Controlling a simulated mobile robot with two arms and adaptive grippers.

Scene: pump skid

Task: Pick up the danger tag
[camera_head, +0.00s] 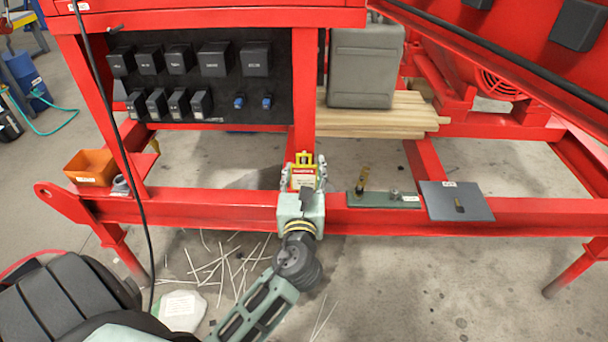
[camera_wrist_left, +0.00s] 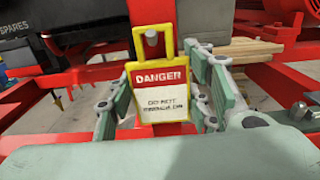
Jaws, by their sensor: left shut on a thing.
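The danger tag (camera_head: 303,177) is a small yellow-edged plate with a red band and a white field, with a yellow loop on top. In the left wrist view the danger tag (camera_wrist_left: 160,100) stands upright, its lettered face toward the camera. My left gripper (camera_head: 304,172) is shut on it, with a finger at each side edge. In the left wrist view the left gripper's fingers (camera_wrist_left: 162,105) flank the tag. The tag is in front of the red frame post; I cannot tell whether it touches the frame. My right gripper is not in view.
A red frame beam (camera_head: 240,212) runs across the front. A grey case (camera_head: 365,65) sits on wooden boards (camera_head: 385,115). White sticks (camera_head: 215,268) litter the floor.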

